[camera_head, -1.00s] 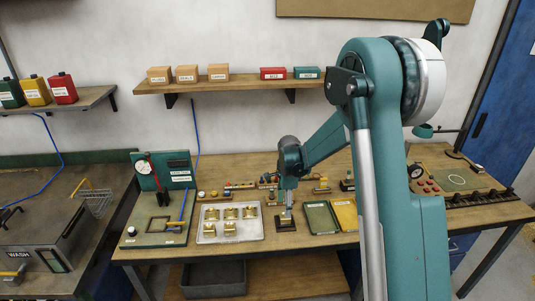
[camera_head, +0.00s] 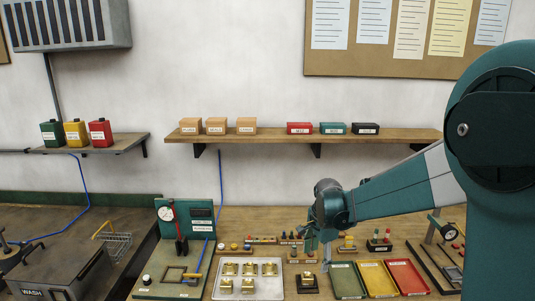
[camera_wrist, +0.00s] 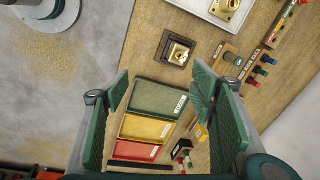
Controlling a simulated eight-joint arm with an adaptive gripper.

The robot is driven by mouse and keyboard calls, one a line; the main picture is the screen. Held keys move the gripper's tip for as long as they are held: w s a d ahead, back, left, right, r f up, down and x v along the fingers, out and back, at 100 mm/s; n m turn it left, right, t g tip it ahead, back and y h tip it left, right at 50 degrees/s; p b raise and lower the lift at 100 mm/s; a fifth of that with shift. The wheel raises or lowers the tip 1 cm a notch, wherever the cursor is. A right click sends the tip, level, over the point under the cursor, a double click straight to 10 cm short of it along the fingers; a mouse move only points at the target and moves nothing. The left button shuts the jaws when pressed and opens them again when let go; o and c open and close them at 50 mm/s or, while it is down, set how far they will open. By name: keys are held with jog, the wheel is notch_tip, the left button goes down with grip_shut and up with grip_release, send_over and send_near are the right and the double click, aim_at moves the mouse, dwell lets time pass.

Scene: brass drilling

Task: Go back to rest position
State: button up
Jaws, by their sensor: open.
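My gripper (camera_wrist: 160,90) is open, with nothing between its two green-padded fingers in the wrist view. In the head view my gripper (camera_head: 325,258) hangs over the workbench, at the end of my teal arm. A small black fixture (camera_head: 308,284) stands just below and to its left. In the wrist view the fixture (camera_wrist: 166,58) has a brass piece (camera_wrist: 179,53) in it, apart from my fingers. A green tray (camera_wrist: 165,97), a yellow tray (camera_wrist: 145,129) and a red tray (camera_wrist: 135,150) lie below my gripper, looking empty.
A pale tray (camera_head: 215,289) with several brass pieces stands left of the fixture. A green gauge stand (camera_head: 170,222) is farther left. A wall shelf (camera_head: 290,136) with labelled boxes runs behind the bench. A wash station (camera_head: 55,270) is at the far left.

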jog(key=s+d+r+n+t+b, duration=0.1)
jog(key=s+r+n+b, duration=0.15)
jog(key=s, duration=0.55)
jog(key=s+d+r+n+t+b, duration=0.1)
jog(key=s+r+n, duration=0.3)
jog(key=s, duration=0.4)
jog(key=s+d+r+n+t+b, duration=0.1)
jog(key=s+r+n+t+b, duration=0.15)
jog(key=s, duration=0.55)
jog(key=s+f+n+t+b, duration=0.1)
jog(key=s+f+n, duration=0.2)
jog(key=s, duration=0.8)
jog(key=shift+d+f+n, duration=0.3)
jog(key=shift+f+n, duration=0.05)
jog(key=shift+n, duration=0.65)
